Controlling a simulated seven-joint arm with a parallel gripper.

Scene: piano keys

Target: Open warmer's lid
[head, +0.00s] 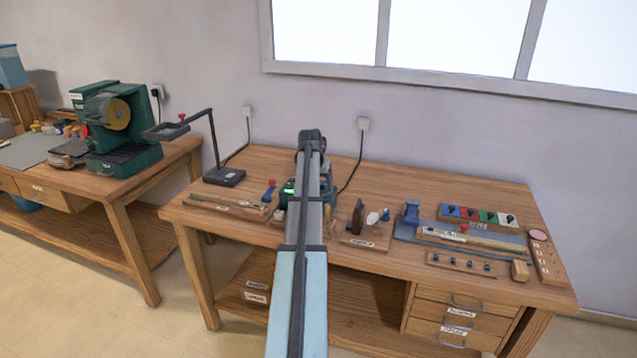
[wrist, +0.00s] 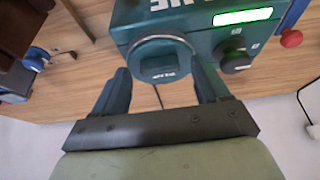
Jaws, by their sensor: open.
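The warmer is a dark green box with a lit green display, and it fills the top of the wrist view (wrist: 190,25). In the head view my arm covers most of it, and only part of its green body (head: 288,190) shows on the middle of the bench. Its round lid (wrist: 160,48) has a pale rim and a dark, labelled front part. My gripper (wrist: 159,72) is open, with one finger on each side of the lid's front part. I cannot tell whether the fingers touch it. In the head view the fingers are hidden.
A dark knob (wrist: 235,62) is on the warmer beside one finger. A lamp-like stand (head: 225,176) is to the left on the wooden bench (head: 375,183). Wooden holders with tools (head: 362,232) lie to the right. A cable runs to a wall socket (head: 363,124) behind.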

